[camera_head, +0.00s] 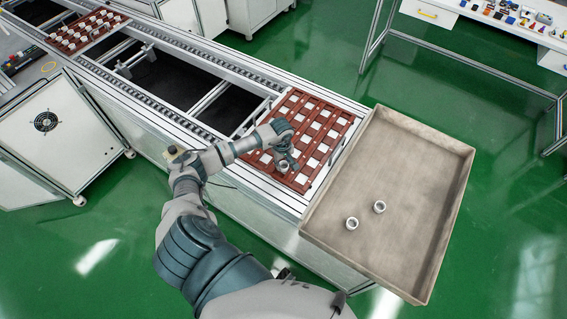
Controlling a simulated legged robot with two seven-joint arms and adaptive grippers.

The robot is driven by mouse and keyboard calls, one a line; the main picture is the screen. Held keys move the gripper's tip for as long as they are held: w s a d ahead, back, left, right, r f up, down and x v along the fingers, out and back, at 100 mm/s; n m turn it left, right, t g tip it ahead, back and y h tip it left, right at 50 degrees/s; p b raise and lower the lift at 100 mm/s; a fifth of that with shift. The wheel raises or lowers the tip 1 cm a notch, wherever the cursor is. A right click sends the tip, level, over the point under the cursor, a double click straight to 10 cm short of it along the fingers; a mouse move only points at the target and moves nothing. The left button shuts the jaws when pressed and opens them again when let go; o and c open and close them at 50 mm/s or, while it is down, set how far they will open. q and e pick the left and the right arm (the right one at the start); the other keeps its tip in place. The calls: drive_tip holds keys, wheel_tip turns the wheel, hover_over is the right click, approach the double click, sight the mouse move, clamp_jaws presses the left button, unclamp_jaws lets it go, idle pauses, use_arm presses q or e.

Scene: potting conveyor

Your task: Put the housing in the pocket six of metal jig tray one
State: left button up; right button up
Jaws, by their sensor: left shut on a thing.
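My left gripper (285,157) is over the left part of the near reddish-brown jig tray (322,112), which has rows of pale square pockets. It is shut on a small grey-white ring-shaped housing (283,167), held at the tray's surface or just above it; I cannot tell which. The gripper and arm hide some pockets, and no pocket numbers can be read. Two more housings lie in the grey bin at the right: one housing (352,223) and another housing (379,207). My right gripper is not in view.
The large shallow grey bin (425,165) stands right beside the jig tray, with raised walls. The conveyor rail (170,110) runs to the upper left, where another filled reddish-brown tray (85,32) sits. A table with small parts (500,15) is at the upper right.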

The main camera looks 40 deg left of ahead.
use_arm(q)
drive_tip(key=shift+s+d+f, duration=0.15)
drive_tip(key=shift+s+f, duration=0.25)
drive_tip(key=shift+f, duration=0.3)
drive_tip(key=shift+c, duration=1.1)
drive_tip(key=shift+b, duration=0.3)
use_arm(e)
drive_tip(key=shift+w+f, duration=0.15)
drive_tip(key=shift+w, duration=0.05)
use_arm(q)
drive_tip(key=shift+o, duration=0.4)
drive_tip(key=shift+d+f, duration=0.1)
drive_tip(key=o, duration=0.9)
drive_tip(key=shift+o, duration=0.3)
drive_tip(key=shift+w+f, duration=0.1)
drive_tip(key=shift+f, duration=0.05)
drive_tip(key=shift+w+a, duration=0.2)
drive_tip(key=shift+a, duration=0.05)
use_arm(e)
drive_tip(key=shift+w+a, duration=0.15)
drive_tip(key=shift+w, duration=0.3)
use_arm(q)
drive_tip(key=shift+r, duration=0.2)
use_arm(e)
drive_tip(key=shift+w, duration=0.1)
